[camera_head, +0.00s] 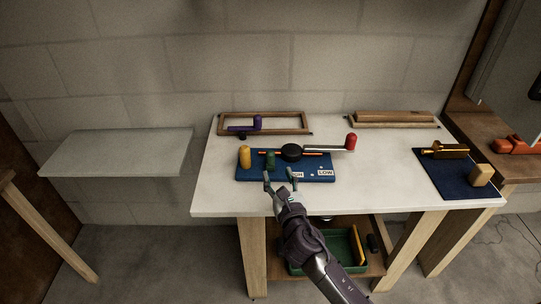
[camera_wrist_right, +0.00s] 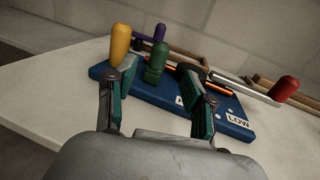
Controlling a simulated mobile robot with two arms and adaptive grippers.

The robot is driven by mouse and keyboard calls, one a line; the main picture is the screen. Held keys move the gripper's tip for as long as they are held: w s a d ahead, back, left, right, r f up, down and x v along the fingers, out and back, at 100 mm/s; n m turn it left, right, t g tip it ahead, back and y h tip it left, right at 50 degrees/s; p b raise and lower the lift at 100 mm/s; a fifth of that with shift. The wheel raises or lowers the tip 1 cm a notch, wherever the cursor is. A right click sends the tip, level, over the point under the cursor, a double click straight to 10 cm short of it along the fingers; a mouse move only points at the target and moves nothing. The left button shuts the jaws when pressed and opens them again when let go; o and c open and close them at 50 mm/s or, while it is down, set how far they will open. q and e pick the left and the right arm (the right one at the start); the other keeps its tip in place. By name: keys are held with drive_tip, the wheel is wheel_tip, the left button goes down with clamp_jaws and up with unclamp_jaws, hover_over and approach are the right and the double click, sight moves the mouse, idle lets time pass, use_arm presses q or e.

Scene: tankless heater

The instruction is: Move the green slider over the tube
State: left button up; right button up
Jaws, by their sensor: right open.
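The green slider (camera_head: 271,160) stands upright on the blue board (camera_head: 319,174), beside the yellow peg (camera_head: 245,157). An orange-copper tube (camera_head: 312,154) runs across the board behind it, through a black round part. My right gripper (camera_head: 280,181) is open and empty at the board's front edge, just in front of the green slider. In the right wrist view, the green slider (camera_wrist_right: 156,62) shows between the two fingertips, beyond them. Whether either finger touches it I cannot tell. My left gripper is in neither view.
A lever with a red knob (camera_head: 351,141) extends right from the black part. A purple handle (camera_head: 257,122) and wooden frame (camera_head: 298,118) lie behind the board. A dark blue mat (camera_head: 446,181) with brass and tan pieces is at right. The white tabletop (camera_head: 380,180) between is clear.

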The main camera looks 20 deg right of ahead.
sight(271, 159)
drive_tip(key=w, duration=0.9)
drive_tip(key=shift+w+d, duration=0.15)
drive_tip(key=shift+d, duration=0.15)
clamp_jaws()
